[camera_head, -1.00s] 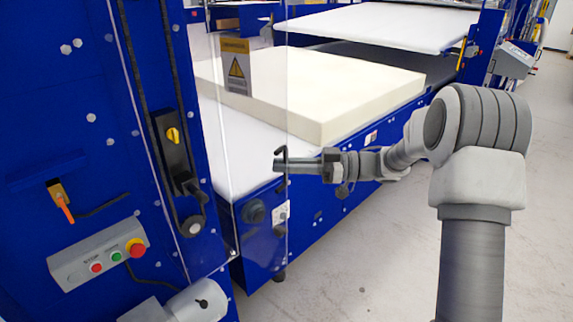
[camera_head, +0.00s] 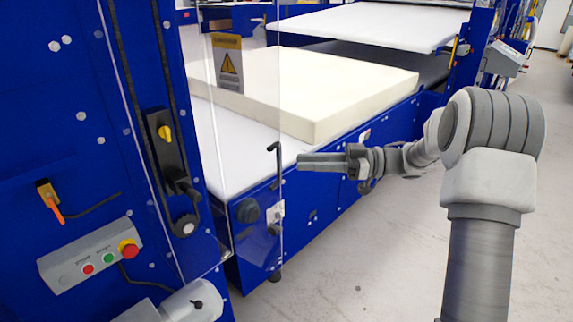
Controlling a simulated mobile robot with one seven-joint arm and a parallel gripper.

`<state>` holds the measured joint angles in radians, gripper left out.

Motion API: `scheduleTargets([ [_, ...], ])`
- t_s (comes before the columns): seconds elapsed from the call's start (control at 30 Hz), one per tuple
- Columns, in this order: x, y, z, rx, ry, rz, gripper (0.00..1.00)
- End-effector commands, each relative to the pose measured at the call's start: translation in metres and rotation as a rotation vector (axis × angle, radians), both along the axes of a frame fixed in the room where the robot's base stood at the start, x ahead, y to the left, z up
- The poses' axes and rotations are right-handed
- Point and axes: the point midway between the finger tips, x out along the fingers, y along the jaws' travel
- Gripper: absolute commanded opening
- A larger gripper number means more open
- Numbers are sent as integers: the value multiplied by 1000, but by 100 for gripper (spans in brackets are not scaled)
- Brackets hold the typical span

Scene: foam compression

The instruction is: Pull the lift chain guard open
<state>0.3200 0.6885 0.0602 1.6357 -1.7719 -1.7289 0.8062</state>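The lift chain guard (camera_head: 224,130) is a clear panel in front of the blue column's chain, with a yellow warning sign (camera_head: 228,62) near its top. A black handle (camera_head: 278,165) stands at its right edge. The panel covers the chain side and looks closed. My gripper (camera_head: 299,162) points left, with its tips a short way right of the handle in the picture and not on it. No gap shows between its fingers, but the side-on view does not show whether they are apart. It holds nothing that I can see.
Behind the guard, a cream foam block (camera_head: 335,85) lies on a white bed (camera_head: 250,150). A grey button box (camera_head: 90,256) with a red stop knob is on the column at lower left. The grey floor (camera_head: 370,270) on the right is clear.

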Motion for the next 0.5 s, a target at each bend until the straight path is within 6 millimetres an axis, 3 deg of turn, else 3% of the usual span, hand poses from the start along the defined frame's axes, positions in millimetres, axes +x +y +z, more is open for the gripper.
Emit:
scheduleTargets([
  [0.2, -1, -55, -2, -1, -2, -3, 27],
  [0.5, -2, -100, 0, 0, -2, 0, 27],
])
